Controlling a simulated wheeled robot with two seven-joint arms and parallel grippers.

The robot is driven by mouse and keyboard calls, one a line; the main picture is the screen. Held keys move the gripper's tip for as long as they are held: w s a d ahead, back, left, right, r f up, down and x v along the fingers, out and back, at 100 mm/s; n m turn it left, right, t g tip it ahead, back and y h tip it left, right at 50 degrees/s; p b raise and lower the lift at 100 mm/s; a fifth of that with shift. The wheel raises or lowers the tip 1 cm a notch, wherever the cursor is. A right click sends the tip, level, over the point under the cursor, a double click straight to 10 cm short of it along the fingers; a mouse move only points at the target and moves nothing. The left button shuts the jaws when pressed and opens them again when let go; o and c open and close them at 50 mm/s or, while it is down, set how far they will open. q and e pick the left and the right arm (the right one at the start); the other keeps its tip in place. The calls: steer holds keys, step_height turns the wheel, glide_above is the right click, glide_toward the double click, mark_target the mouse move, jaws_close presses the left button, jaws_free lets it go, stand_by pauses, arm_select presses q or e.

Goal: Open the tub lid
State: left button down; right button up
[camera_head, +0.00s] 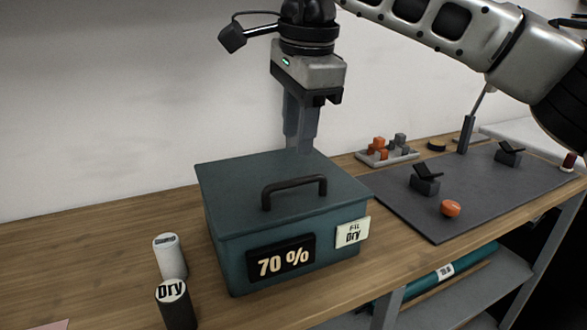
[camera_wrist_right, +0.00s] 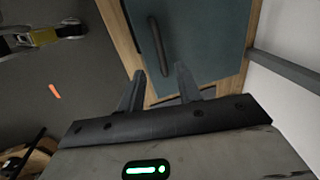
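The teal tub (camera_head: 228,262) stands on the wooden bench with its lid (camera_head: 228,180) closed on top. A dark bar handle (camera_head: 295,186) arches over the lid; in the right wrist view the handle (camera_wrist_right: 160,45) shows beyond the fingertips. My right gripper (camera_head: 299,148) points down over the back part of the lid, behind the handle. In the right wrist view its two fingers (camera_wrist_right: 161,72) are apart with nothing between them. I cannot tell whether the tips touch the lid. My left gripper is in neither view.
A white cylinder (camera_head: 170,260) and a black cylinder (camera_head: 177,308) stand at the tub's front left. To the right lies a dark mat (camera_head: 405,205) with an orange piece (camera_head: 451,208) and black stands. A tray (camera_head: 372,157) of small cubes sits behind. The wall is close behind the bench.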

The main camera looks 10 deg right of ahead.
mark_target(293, 182)
steer(key=f, duration=0.2)
steer(key=w+f, duration=0.1)
steer(key=f, duration=0.4)
steer(key=shift+w+a+f, duration=0.1)
steer(key=shift+w+a, duration=0.1)
steer(key=shift+a, duration=0.05)
jaws_close()
